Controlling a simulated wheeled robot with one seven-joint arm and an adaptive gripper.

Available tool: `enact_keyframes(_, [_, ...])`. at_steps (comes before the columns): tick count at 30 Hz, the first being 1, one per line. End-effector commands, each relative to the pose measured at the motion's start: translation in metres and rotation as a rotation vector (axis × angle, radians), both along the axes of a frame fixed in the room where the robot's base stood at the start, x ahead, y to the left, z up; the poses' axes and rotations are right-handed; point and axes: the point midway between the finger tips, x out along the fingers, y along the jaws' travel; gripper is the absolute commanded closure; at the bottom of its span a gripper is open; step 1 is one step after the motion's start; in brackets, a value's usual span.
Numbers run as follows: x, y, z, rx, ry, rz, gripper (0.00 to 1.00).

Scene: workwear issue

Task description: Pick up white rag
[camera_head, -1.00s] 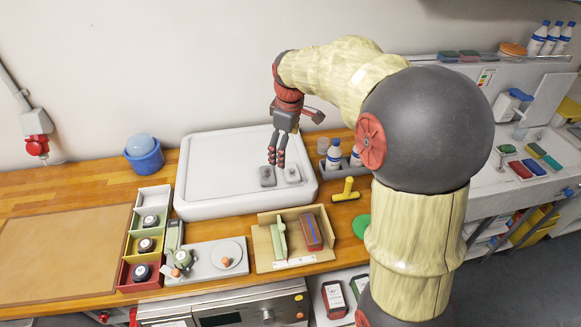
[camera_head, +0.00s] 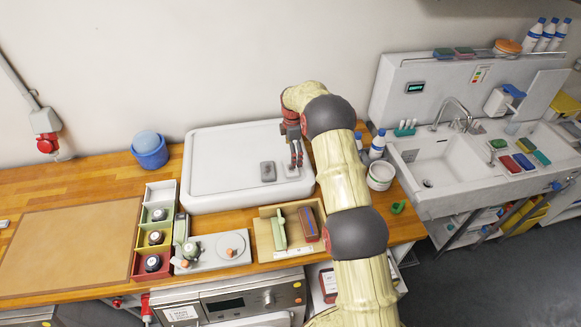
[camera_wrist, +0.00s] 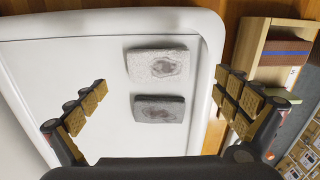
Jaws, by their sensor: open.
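The white rag (camera_wrist: 157,66) lies as a flat pale square with a grey stain on the white tray (camera_wrist: 60,70). In the head view the white rag (camera_head: 290,173) is partly covered by my gripper. A darker grey rag (camera_wrist: 159,109) lies beside it, apart by a small gap; it also shows in the head view (camera_head: 267,171). My gripper (camera_head: 296,164) is open and empty over the tray, close to the white rag. In the wrist view my gripper (camera_wrist: 164,92) has its fingers spread wide, with both rags between their sides.
A wooden box (camera_head: 262,238) with a green and a red-blue item stands in front of the tray. White containers (camera_head: 381,176) and bottles (camera_head: 378,145) stand right of it, before the sink (camera_head: 440,165). The tray's left part is clear.

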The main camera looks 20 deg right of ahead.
Motion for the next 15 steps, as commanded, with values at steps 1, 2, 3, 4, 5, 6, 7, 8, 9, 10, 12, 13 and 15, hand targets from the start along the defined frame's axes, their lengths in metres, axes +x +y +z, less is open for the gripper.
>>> enact_keyframes(1, [-0.001,0.0,-0.007,0.001,0.004,0.0,0.0])
enact_keyframes(2, [-0.001,0.0,-0.01,0.001,0.004,-0.001,0.0])
enact_keyframes(3, [-0.001,0.0,-0.014,0.0,0.003,-0.001,0.0])
enact_keyframes(4, [-0.001,0.0,-0.016,0.0,0.002,-0.001,0.0])
enact_keyframes(5, [0.0,0.0,-0.018,0.0,0.002,-0.001,0.0])
enact_keyframes(6, [0.0,-0.001,-0.022,0.0,0.002,-0.002,0.0])
enact_keyframes(7, [0.0,-0.001,-0.025,0.0,0.003,-0.002,0.0])
enact_keyframes(8, [0.0,-0.001,-0.028,0.001,0.004,-0.002,0.0])
enact_keyframes(9, [0.0,-0.002,-0.033,0.001,0.004,-0.002,0.0])
enact_keyframes(10, [0.0,-0.003,-0.037,0.0,0.003,-0.002,0.0])
enact_keyframes(12, [0.001,-0.004,-0.046,0.0,0.003,-0.002,0.0])
enact_keyframes(13, [0.001,-0.004,-0.05,0.001,0.004,-0.002,0.0])
enact_keyframes(15, [0.001,-0.004,-0.059,0.0,0.002,-0.002,0.0])
